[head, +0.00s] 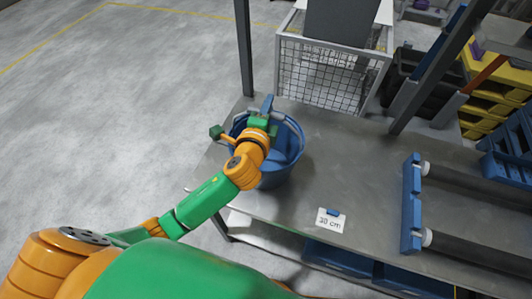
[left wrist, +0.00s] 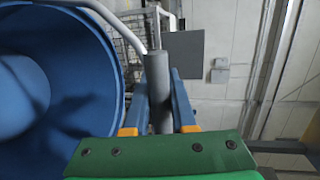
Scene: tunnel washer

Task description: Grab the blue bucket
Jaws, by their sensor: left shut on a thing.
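The blue bucket (head: 288,150) stands on the grey metal table near its left end, in the middle of the head view. My left gripper (head: 267,106) is over the bucket's far rim, and its wrist hides part of the opening. In the left wrist view, the bucket (left wrist: 60,75) fills the left side with its open mouth showing. There my left gripper (left wrist: 160,92) is shut on the grey cylindrical grip of the bucket's handle (left wrist: 158,75). A pale handle wire runs from the grip above the bucket rim. My right gripper is in neither view.
The grey table (head: 350,165) carries a "30 cm" card (head: 331,220) and a roller frame (head: 411,203) at right. Dark posts (head: 243,48) rise at its edge. A wire cage (head: 325,75) stands behind. Yellow crates (head: 490,100) are at back right. Floor at left is clear.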

